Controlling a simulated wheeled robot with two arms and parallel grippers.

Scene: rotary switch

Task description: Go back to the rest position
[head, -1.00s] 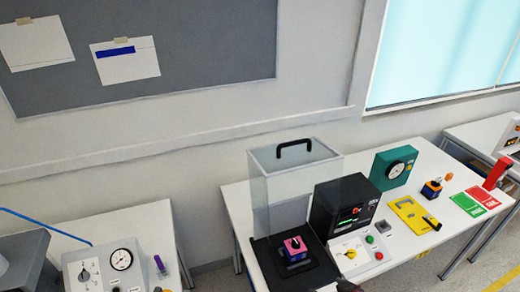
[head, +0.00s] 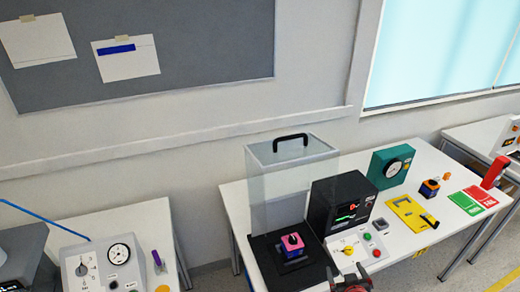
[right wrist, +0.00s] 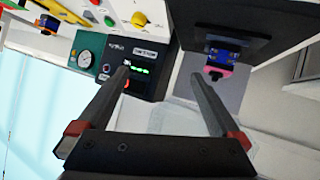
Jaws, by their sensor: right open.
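My right gripper (head: 352,280) shows at the bottom edge of the head view, in front of the white control panel (head: 347,256) with a yellow knob (head: 348,250). In the right wrist view its two fingers (right wrist: 160,78) are spread apart with nothing between them. A pink and blue rotary switch (head: 292,246) sits on a black base (head: 262,262), left of the gripper and apart from it. The switch also shows upside down in the right wrist view (right wrist: 214,72). My left gripper is not in view.
A clear box (head: 265,195) with a black handle rises behind the switch. Another gauge panel (head: 100,270) stands on the left table.

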